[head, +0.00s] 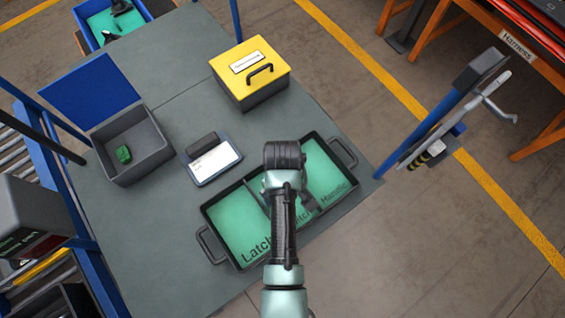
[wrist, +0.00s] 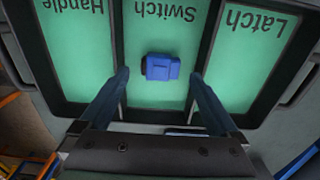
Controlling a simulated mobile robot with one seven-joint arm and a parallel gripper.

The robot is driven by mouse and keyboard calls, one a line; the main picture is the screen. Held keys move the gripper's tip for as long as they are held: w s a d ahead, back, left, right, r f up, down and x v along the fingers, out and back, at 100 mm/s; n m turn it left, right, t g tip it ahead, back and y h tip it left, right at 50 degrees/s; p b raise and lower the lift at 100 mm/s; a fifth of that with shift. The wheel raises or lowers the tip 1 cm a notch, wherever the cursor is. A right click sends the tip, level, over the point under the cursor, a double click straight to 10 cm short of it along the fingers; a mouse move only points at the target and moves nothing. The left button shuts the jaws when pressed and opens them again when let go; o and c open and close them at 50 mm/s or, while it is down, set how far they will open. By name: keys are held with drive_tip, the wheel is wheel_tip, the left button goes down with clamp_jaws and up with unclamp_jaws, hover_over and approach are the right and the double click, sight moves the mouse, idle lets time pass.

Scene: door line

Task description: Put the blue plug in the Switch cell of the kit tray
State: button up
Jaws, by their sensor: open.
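The kit tray (head: 222,243) is dark with green cell floors and lies on the grey table. In the wrist view the tray (wrist: 208,40) shows its Handle, Switch and Latch cells, with labels upside down. The blue plug (wrist: 162,67) is in the middle, Switch cell, on its green floor as far as I can tell. My gripper (wrist: 159,78) is open, with one finger on each side of the plug and visible gaps between. In the head view my arm covers most of the Switch cell and hides the plug.
A grey bin (head: 150,168) with a raised blue lid holds a green part (head: 124,154). A box with a yellow lid (head: 235,58) stands behind the tray. A small device with a white face (head: 213,162) lies between bin and tray. The table's right side drops to the floor.

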wheel_tip(320, 180, up, 10)
drive_tip(key=w+r+m+t, duration=0.2)
drive_tip(key=w+r+t, duration=0.6)
drive_tip(key=r, duration=0.7)
drive_tip(key=w+r+m+t, duration=0.1)
drive_tip(key=w+r+t, duration=0.4)
drive_tip(key=w+r, duration=0.75)
drive_tip(key=s+r+m+t, duration=0.1)
drive_tip(key=s+r+t, duration=0.15)
drive_tip(key=r, duration=0.75)
drive_tip(key=s+r+m+t, duration=0.1)
drive_tip(key=r+t, duration=0.3)
drive_tip(key=r, duration=0.5)
drive_tip(key=s+r+m+t, duration=0.1)
drive_tip(key=s+r+t, duration=0.3)
drive_tip(key=r, duration=0.5)
drive_tip(key=s+r+m+t, duration=0.1)
drive_tip(key=s+r+t, duration=0.3)
drive_tip(key=s+r, duration=0.5)
drive_tip(key=shift+r, duration=0.7)
drive_tip(key=shift+f, duration=0.15)
